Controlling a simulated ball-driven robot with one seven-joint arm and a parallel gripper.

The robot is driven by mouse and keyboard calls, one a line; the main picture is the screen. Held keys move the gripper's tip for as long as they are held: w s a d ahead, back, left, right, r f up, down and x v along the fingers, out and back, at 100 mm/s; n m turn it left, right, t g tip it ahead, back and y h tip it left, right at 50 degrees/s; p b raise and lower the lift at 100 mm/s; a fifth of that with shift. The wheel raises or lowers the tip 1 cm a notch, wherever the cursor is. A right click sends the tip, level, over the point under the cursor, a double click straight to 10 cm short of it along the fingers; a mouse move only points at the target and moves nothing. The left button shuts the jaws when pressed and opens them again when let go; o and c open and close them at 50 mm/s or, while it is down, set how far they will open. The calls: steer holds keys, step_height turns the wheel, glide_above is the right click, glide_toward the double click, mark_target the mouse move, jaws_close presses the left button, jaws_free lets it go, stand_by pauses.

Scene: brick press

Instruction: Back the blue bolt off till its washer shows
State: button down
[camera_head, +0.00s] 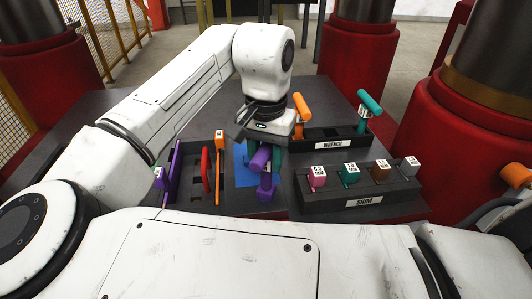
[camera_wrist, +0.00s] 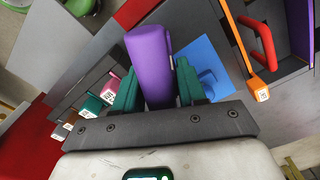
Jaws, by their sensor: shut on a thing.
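My gripper (camera_head: 265,150) points down over the table and is shut on a purple wrench handle (camera_head: 260,160). In the wrist view the purple handle (camera_wrist: 150,65) stands between my two green fingertips (camera_wrist: 158,80). A second purple part shows just below the handle in the head view. A blue square patch (camera_head: 242,172) lies on the table beside the wrench; it also shows in the wrist view (camera_wrist: 207,52). A small darker blue shape (camera_wrist: 208,80) is on the patch. I cannot tell whether it is the blue bolt. No washer can be made out.
The rack labelled WRENCH (camera_head: 333,145) holds an orange and a teal handle. The block labelled SHIM (camera_head: 363,201) carries several coloured tabs. At the left, a dark tray holds purple, red (camera_head: 206,168) and orange (camera_head: 219,165) upright pieces. Red columns stand behind.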

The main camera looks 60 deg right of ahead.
steer(key=shift+n+p, duration=1.4)
steer(key=shift+n, duration=0.6)
steer(key=shift+m, duration=0.3)
steer(key=shift+r, duration=0.1)
steer(key=shift+r+p, duration=1.9)
steer(key=shift+r, duration=1.05)
